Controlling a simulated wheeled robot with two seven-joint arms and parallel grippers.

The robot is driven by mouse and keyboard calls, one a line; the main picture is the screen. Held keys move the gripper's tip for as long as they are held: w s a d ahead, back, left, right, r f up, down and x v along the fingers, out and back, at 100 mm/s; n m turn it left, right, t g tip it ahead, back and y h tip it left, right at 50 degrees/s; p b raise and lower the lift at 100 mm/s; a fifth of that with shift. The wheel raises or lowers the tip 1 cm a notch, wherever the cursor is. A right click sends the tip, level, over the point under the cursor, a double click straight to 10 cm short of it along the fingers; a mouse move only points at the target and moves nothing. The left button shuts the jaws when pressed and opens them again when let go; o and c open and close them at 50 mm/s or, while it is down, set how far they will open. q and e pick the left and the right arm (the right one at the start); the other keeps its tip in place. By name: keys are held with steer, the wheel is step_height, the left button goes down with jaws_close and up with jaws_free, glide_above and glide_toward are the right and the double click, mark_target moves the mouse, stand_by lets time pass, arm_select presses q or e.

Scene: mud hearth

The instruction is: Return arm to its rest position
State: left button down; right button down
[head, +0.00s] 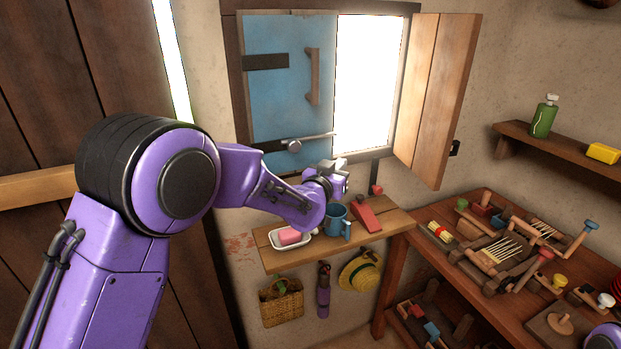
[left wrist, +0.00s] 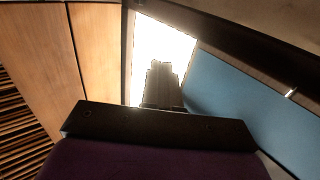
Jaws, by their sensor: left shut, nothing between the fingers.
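My left arm comes in from the left, purple with a dark shoulder, and reaches across in front of the window. My left gripper (head: 340,166) is shut and empty, above the small wall shelf and just below the blue shutter's metal bar. In the left wrist view the shut dark fingers (left wrist: 163,82) stand against the bright window opening. My right gripper is not in view; only a bit of purple shows at the lower right corner.
The blue shutter (head: 285,90) covers the window's left half; the wooden shutter (head: 437,95) stands open. The wall shelf (head: 272,262) holds a blue mug (head: 336,221), pink soap (head: 289,236) and a red object (head: 366,217). A cluttered workbench (head: 428,218) stands right.

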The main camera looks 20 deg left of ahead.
arm_select(q)
steer(key=s+d+b, duration=0.2)
steer(key=s+d, duration=0.5)
steer(key=s+a+f+n+g+y, duration=0.15)
steer(key=s+a+f, duration=0.3)
steer(key=f, duration=0.45)
steer(key=s+a+f+n+g+y, duration=0.1)
steer(key=s+a+f+n+g, duration=0.3)
steer(key=f, duration=0.5)
steer(key=s+a+f+n+g+y, duration=0.1)
steer(key=s+a+f, duration=0.3)
steer(key=f, duration=0.6)
steer(key=s+a+f+g, duration=0.1)
steer(key=s+f+g, duration=0.1)
steer(key=s+f, duration=0.4)
steer(key=s+a+f+n+g+y, duration=0.1)
steer(key=s+f, duration=0.4)
steer(key=s, duration=0.9)
steer(key=s+a+f+g, duration=0.3)
steer(key=s+f+g, duration=0.2)
steer(key=s, duration=0.5)
steer(key=shift+s+f, duration=0.15)
steer(key=shift+f, duration=0.7)
steer(key=shift+y, duration=0.25)
